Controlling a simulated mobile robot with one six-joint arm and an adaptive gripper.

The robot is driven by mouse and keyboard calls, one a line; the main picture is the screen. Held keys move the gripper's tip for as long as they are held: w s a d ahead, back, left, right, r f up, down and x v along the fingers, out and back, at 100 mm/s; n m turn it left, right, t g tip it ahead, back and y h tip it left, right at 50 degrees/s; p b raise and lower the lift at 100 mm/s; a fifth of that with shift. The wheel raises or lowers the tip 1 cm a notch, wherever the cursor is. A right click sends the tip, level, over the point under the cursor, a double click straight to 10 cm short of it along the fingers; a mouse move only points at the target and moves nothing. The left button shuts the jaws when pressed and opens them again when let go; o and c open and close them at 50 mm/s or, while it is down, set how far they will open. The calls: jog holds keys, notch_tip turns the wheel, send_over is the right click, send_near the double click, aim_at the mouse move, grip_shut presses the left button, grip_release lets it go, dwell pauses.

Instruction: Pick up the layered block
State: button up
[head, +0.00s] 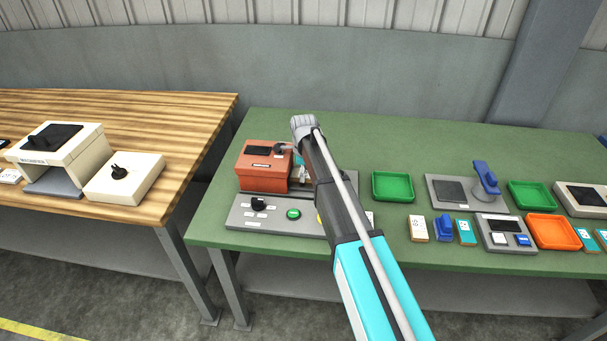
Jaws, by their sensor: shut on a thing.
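My arm reaches from the bottom of the head view up over the red-brown hot press (262,172), its wrist bent over at the top. My gripper (301,158) points down behind the forearm at the right side of the press, and its fingers are mostly hidden. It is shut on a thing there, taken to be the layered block. Only a small brownish and pale patch shows beside the forearm, so the block's shape and whether it touches the press cannot be told.
A grey control panel (245,213) with a black knob and green button fronts the press. Green trays (392,200), an orange tray (553,245), a blue-handled device (485,178) and small blocks stand right. A wooden table (205,112) with cream machines stands left, beyond a gap.

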aim_at(306, 174)
jog(key=shift+d+r+p, duration=0.4)
jog(key=shift+r+p, duration=0.2)
jog(key=shift+r, duration=0.05)
notch_tip(306, 174, up, 6)
jog(key=p, duration=0.6)
jog(key=shift+r, duration=0.15)
jog(key=s+d, duration=0.1)
jog(key=d, duration=1.8)
jog(key=shift+s+f, duration=0.3)
jog(key=shift+f, duration=0.05)
jog(key=shift+d, duration=0.15)
